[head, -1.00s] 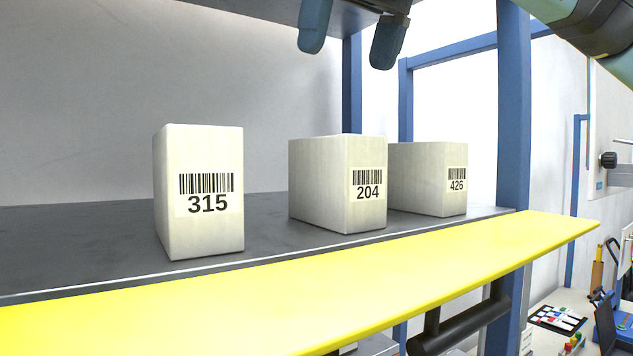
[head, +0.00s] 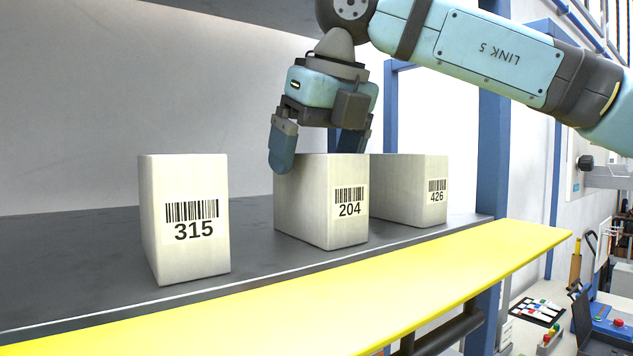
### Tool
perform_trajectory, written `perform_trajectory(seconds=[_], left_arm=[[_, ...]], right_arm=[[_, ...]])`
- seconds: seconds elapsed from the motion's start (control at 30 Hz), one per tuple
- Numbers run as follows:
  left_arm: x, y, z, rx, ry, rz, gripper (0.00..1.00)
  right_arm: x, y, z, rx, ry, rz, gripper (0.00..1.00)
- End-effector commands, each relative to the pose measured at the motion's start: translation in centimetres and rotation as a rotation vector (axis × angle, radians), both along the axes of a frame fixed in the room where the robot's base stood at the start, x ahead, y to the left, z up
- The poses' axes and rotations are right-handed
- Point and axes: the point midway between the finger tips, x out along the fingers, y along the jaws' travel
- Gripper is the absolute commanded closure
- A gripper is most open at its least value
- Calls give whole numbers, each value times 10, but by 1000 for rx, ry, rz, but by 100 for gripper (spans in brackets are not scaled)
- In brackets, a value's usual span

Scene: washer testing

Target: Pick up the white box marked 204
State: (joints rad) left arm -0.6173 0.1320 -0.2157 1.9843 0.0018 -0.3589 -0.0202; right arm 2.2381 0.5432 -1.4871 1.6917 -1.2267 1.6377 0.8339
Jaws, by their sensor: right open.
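The white box marked 204 (head: 318,215) stands upright on the grey shelf, in the middle of a row of white boxes. My right gripper (head: 318,160) is directly above it, pointing down. It is open, with one finger at the box's left top edge, overlapping it in the picture, and the other finger partly hidden behind the box's top. I cannot tell whether the fingers touch the box. My left gripper is not in view.
A white box marked 315 (head: 186,220) stands apart to the left. A white box marked 426 (head: 408,190) stands close on the right. A yellow edge board (head: 330,310) runs along the shelf front (head: 80,265). A blue post (head: 490,150) rises at right.

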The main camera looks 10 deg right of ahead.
Motion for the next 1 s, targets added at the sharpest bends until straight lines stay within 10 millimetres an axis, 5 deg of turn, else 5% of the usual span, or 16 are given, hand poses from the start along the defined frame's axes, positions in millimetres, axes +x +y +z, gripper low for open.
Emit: perform_trajectory(seconds=[0.23,1.0], left_arm=[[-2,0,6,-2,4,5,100],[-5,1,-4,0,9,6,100]], right_arm=[[7,3,-19,1,3,1,8],[7,3,-23,2,1,1,8]])
